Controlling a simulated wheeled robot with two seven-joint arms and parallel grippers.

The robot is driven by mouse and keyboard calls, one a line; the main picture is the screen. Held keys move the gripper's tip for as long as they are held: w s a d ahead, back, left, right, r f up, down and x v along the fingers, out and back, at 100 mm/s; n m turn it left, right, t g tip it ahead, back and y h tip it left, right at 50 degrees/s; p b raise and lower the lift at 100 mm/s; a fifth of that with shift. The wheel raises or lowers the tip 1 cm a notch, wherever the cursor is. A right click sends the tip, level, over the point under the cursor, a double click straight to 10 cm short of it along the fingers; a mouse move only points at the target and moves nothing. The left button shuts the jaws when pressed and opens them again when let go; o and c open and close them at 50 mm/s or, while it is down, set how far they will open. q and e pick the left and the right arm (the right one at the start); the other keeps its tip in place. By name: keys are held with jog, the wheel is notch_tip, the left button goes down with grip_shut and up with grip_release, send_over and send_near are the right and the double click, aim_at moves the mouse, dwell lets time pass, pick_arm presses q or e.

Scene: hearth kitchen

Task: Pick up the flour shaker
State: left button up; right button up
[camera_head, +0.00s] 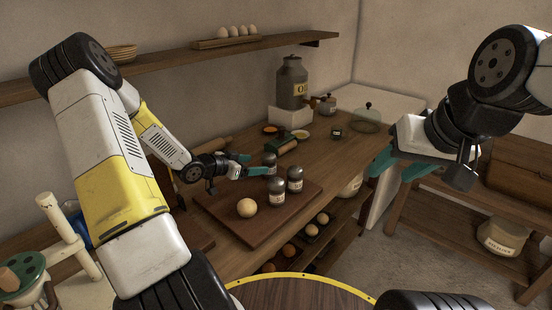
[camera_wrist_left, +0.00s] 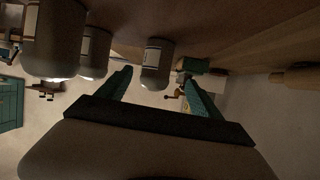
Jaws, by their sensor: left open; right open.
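Three small shakers with dark metal tops and pale labels stand close together on a wooden board: a far shaker (camera_head: 269,160), a front shaker (camera_head: 277,190) and a right shaker (camera_head: 295,178). Their labels are too small to read, so I cannot tell which holds flour. My left gripper (camera_head: 252,164) is open, its teal fingers pointing at the far shaker. In the left wrist view, that shaker (camera_wrist_left: 156,62) stands between the lines of the two fingers (camera_wrist_left: 160,90), near their tips; contact is unclear. My right gripper (camera_head: 386,166) is open and empty, off to the right.
A dough-coloured ball (camera_head: 247,208) lies on the board (camera_head: 240,228). Behind are a green-and-wood tool (camera_head: 284,146), small bowls (camera_head: 300,134) and a large metal canister (camera_head: 292,84). A lower shelf holds several round items (camera_head: 312,230). A wall shelf (camera_head: 170,58) runs above.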

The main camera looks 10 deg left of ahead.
aim_at(269, 165)
pick_arm(q)
jog(key=x, duration=0.8)
jog(key=shift+s+d+f, duration=0.15)
jog(key=shift+s+d, duration=0.05)
jog(key=shift+s, duration=0.1)
jog(key=shift+c, duration=0.3)
jog(key=c, duration=1.5)
